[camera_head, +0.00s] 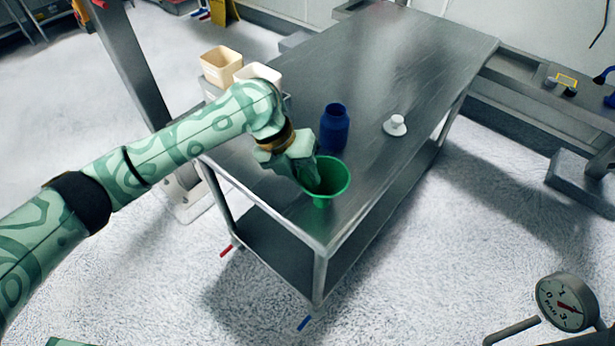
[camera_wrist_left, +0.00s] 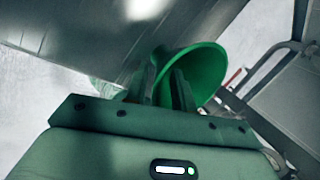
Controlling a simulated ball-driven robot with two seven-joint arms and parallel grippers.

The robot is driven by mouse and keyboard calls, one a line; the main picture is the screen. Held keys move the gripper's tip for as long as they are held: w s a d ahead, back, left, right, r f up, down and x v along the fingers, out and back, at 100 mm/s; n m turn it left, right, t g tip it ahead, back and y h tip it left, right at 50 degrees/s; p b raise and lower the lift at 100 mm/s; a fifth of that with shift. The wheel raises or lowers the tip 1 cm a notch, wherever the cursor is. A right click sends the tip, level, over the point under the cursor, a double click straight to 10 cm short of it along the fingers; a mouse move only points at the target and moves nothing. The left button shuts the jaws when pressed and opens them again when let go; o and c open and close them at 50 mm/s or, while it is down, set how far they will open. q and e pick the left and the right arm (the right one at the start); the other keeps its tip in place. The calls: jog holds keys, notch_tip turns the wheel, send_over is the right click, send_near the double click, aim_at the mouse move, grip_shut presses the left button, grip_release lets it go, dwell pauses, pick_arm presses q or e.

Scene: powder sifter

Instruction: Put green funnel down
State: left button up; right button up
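The green funnel (camera_head: 337,174) is at the near corner of the metal table, its wide mouth up and its narrow spout below. I cannot tell whether the spout touches the tabletop. My left gripper (camera_head: 312,178) is at the funnel's left rim. In the left wrist view the fingers (camera_wrist_left: 166,88) straddle the wall of the funnel (camera_wrist_left: 208,72), one outside and one in front of the mouth. A gap shows between the fingers, and whether they press on the wall is unclear. My right gripper is not in view.
The metal table (camera_head: 390,45) is clear toward its far end. A dark blue jar (camera_head: 334,130) stands just behind the funnel. A small white piece (camera_head: 396,124) lies to the right. Beige and white containers (camera_head: 221,66) stand at the left edge. A pressure gauge (camera_head: 563,300) is at lower right.

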pick_arm(q)
jog(key=p+v, duration=0.2)
jog(key=v, duration=0.8)
